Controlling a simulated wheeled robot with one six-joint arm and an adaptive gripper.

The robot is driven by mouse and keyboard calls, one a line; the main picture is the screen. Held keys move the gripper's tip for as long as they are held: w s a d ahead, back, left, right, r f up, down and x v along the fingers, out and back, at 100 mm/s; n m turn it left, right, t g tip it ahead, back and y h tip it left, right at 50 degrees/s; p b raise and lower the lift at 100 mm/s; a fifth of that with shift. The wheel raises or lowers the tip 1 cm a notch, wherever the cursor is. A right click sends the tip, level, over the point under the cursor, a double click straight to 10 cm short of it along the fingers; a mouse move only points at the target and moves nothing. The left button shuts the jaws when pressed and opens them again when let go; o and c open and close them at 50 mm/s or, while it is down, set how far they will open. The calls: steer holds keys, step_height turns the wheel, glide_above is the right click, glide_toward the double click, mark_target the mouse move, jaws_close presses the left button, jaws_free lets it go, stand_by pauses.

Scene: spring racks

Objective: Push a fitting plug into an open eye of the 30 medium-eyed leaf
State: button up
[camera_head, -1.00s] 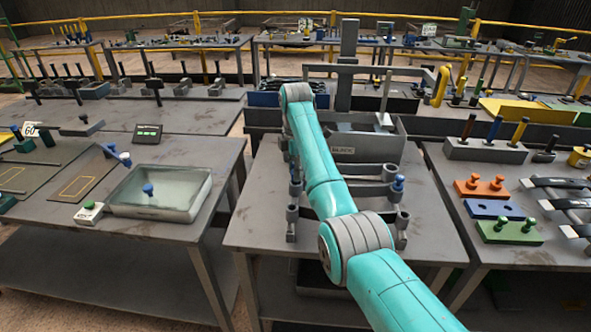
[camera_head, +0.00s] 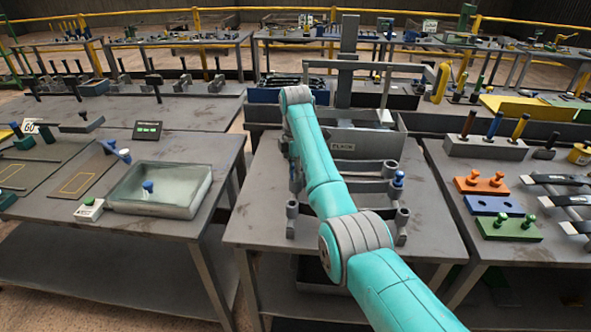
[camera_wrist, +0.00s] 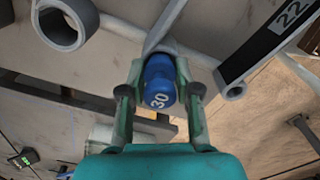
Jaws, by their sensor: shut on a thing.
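My gripper (camera_wrist: 160,98) is shut on a blue plug (camera_wrist: 160,75) marked 30, in the wrist view. A thin grey strip (camera_wrist: 165,25) runs up from behind the plug; I cannot tell whether the plug touches it or an eye. A grey leaf with a big open eye (camera_wrist: 62,27) is at the upper left. A dark leaf marked 22 (camera_wrist: 262,42) ends in a small eye at the right. In the head view my arm hides the gripper. Leaves with upright eyes (camera_head: 401,218) stand on the middle bench, and another blue plug (camera_head: 398,178) sits at an eye on the right.
A bin with a label plate (camera_head: 352,146) stands behind the leaves. Left is a bench with a clear-walled tank (camera_head: 160,205). Right are orange (camera_head: 481,184), blue (camera_head: 493,207) and green (camera_head: 510,231) blocks. The front of the middle bench (camera_head: 270,252) is bare.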

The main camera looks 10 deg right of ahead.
steer(key=shift+f, duration=0.15)
steer(key=o, duration=1.5)
steer(key=shift+r, duration=3.5)
